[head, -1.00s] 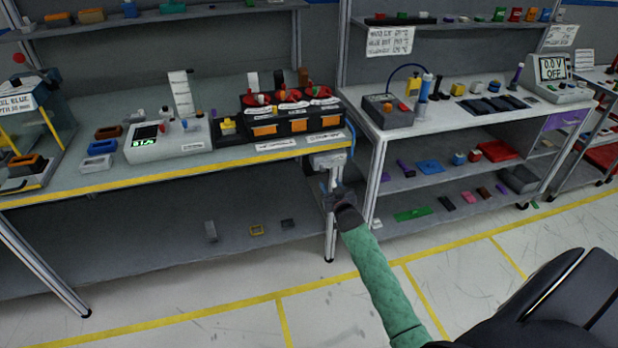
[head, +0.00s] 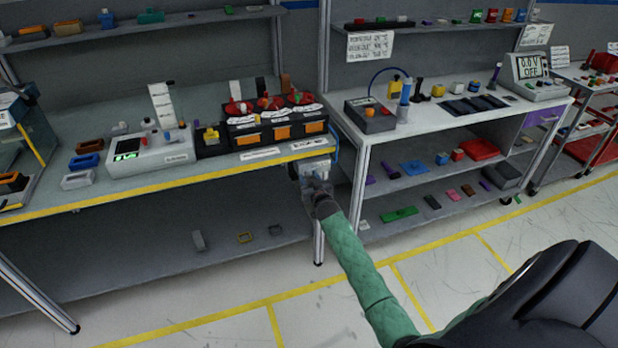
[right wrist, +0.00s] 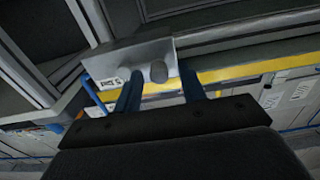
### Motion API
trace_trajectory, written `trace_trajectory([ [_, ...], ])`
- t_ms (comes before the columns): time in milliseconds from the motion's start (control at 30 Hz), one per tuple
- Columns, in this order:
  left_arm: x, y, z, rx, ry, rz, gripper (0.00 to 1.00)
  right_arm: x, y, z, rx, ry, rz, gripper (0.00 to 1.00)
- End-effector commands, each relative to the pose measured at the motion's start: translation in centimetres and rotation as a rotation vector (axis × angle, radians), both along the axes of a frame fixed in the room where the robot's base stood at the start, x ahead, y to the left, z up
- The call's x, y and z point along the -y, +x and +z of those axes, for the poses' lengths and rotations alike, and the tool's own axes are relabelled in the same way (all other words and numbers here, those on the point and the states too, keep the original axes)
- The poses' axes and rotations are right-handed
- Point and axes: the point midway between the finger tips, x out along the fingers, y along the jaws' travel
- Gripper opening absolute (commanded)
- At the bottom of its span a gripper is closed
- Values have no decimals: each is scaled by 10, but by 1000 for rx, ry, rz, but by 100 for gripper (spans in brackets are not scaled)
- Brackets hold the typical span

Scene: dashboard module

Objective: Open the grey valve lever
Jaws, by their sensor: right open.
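A light grey box (head: 313,168) is mounted under the front edge of the left workbench, at its right end. In the right wrist view the box (right wrist: 112,62) carries a small label and a short, rounded grey lever (right wrist: 158,72) that sticks out of its face. My right gripper (head: 319,184) is just below and in front of the box. In the right wrist view its two blue fingers (right wrist: 160,92) are apart, one on each side of the lever; I cannot tell whether they touch it. My left gripper is not in view.
The left workbench has a yellow front edge (head: 180,182) just above the box, and a metal leg (head: 319,240) below it. A second bench (head: 365,150) stands close on the right. The floor (head: 220,320) in front is clear.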

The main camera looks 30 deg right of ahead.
Motion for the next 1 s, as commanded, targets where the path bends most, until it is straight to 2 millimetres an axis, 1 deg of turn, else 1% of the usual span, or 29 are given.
trace_trajectory([
  [267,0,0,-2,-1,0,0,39,0,1,-1,-1,0,0,41],
  [300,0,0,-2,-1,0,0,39,0,1,-1,-1,0,0,37],
  [367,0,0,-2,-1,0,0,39,0,1,-1,-1,0,0,25],
  [400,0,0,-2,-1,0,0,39,0,1,-1,-1,0,0,17],
  [500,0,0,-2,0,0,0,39,0,1,-1,-1,0,0,0],
  [833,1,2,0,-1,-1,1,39,0,1,-4,-9,-35,0,0],
  [933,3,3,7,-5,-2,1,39,0,1,-7,-19,-76,0,0],
  [1000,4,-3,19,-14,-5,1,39,0,1,-9,-29,-115,0,0],
])
